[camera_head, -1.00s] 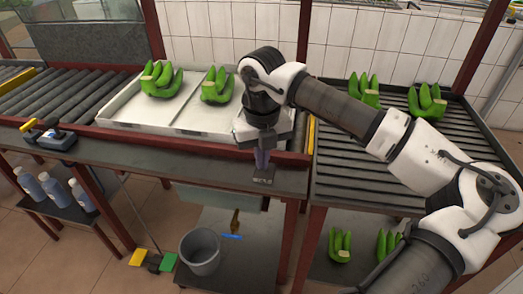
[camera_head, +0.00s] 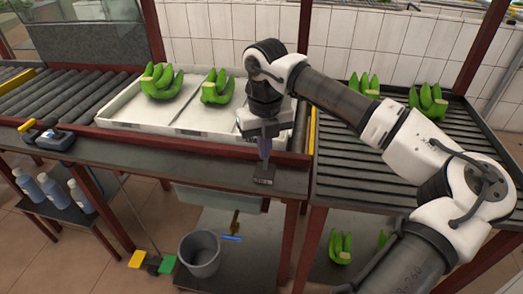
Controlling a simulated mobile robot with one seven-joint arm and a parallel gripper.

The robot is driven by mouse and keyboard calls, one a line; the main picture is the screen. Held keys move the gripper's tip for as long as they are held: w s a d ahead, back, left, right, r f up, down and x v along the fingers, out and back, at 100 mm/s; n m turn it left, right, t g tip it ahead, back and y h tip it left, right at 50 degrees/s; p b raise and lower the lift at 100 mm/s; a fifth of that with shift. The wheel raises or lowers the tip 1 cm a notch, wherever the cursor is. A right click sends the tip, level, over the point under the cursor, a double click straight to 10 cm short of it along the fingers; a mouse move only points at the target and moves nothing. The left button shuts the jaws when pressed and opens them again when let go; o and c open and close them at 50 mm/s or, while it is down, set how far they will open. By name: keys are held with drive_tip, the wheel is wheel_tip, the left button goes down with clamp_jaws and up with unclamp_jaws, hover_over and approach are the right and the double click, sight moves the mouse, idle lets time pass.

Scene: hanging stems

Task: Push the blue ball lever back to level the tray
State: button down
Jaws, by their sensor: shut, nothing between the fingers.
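The white tray (camera_head: 112,122) lies on the bench at centre, with two green banana bunches (camera_head: 162,82) in it. I cannot tell whether it is level. My gripper (camera_head: 264,154) points down at the front of the tray's right end, shut, with nothing held. A bluish-purple piece shows under its body, above a small dark block (camera_head: 264,178) on the bench front. I cannot tell whether this piece is my fingers or part of the lever. No blue ball can be made out clearly; it may be hidden by my gripper.
A slatted rack (camera_head: 350,175) with more bananas stands right; a roller conveyor (camera_head: 55,100) is left. A blue-and-black tool (camera_head: 47,136) lies on the bench. Red posts (camera_head: 302,60) stand close to my arm.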

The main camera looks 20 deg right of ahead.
wheel_tip(320, 180, up, 10)
drive_tip(key=p, duration=0.5)
drive_tip(key=shift+s+p, duration=0.15)
drive_tip(key=shift+p, duration=0.15)
